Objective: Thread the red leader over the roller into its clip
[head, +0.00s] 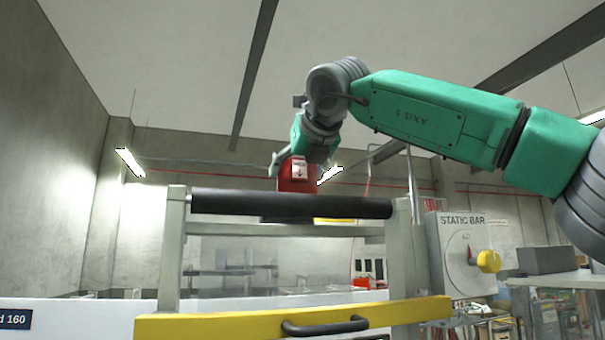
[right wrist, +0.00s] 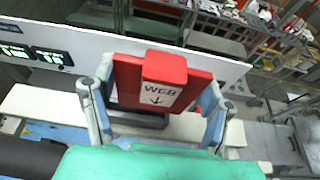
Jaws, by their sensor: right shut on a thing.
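The red leader (head: 297,178) is a red block with a white label and arrow. In the right wrist view the leader (right wrist: 190,78) shows a label reading "WEB". My right gripper (head: 300,165) is shut on it, with a finger on each side; the fingers also show in the right wrist view (right wrist: 160,98). In the head view the leader stands just above and behind the black roller (head: 240,203), which hides its lower edge. I cannot tell whether they touch. A dark grey piece (right wrist: 137,117) shows under the leader; I cannot tell whether it is the clip. My left gripper is out of view.
The roller spans two grey posts (head: 173,250) above a yellow front bar (head: 230,322) with a dark handle (head: 325,326). A grey box marked "STATIC BAR" (head: 455,262) with a yellow knob (head: 488,261) stands to the right. The space above the roller's left half is clear.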

